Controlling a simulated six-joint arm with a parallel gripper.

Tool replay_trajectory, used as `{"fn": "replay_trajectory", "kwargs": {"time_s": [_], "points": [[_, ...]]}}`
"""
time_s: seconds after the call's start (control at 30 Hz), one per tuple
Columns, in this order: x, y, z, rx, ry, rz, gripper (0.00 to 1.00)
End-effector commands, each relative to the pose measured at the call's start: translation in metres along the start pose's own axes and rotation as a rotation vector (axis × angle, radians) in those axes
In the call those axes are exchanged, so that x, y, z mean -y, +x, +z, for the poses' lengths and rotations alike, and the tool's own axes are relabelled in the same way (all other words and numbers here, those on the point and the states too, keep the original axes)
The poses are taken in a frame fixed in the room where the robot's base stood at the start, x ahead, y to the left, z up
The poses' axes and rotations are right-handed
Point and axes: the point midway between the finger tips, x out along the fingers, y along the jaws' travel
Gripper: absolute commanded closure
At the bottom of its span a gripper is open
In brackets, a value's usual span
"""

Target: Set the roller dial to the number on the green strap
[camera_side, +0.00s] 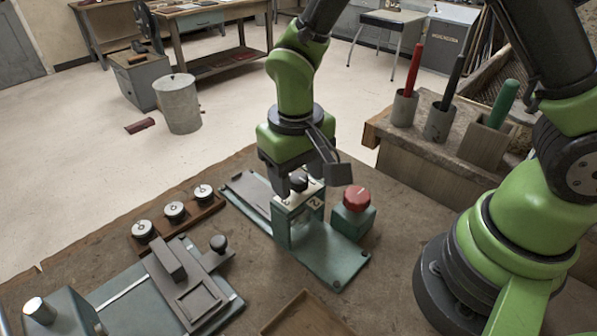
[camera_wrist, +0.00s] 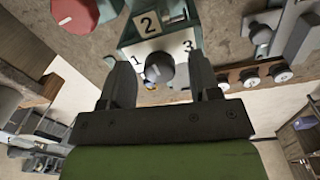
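The roller dial is a dark round knob (camera_wrist: 160,68) on a white plate, with 1 at its left and 3 at its right in the wrist view. A tile marked 2 (camera_wrist: 149,24) sits beyond it. The same knob (camera_side: 298,182) tops a teal stitcher block (camera_side: 297,232) in the side view. My gripper (camera_wrist: 160,80) is open, pointing down, one finger on each side of the knob, with visible gaps in the wrist view. It is also just above the knob in the side view (camera_side: 300,176). Where the knob points is unclear. I cannot make out a green strap.
Several round dials (camera_side: 174,211) sit in a wooden rack at left, behind a grey clamp fixture (camera_side: 190,290). Red, black and green handles (camera_side: 503,103) stand in holders at right. A wooden tray (camera_side: 305,316) lies in front.

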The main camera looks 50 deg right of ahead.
Motion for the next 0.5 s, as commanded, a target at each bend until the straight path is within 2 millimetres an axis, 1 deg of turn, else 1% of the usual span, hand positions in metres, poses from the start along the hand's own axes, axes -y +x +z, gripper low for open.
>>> {"fn": "replay_trajectory", "kwargs": {"time_s": [0.17,0.27,0.37,0.5], "points": [[0.000,0.000,0.001,0.002,-0.001,0.001,0.43],[0.000,-0.004,0.000,0.000,-0.001,0.000,0.43],[0.001,-0.018,0.000,-0.003,-0.001,-0.002,0.43],[0.001,-0.047,-0.001,-0.006,0.000,-0.004,0.43]]}}
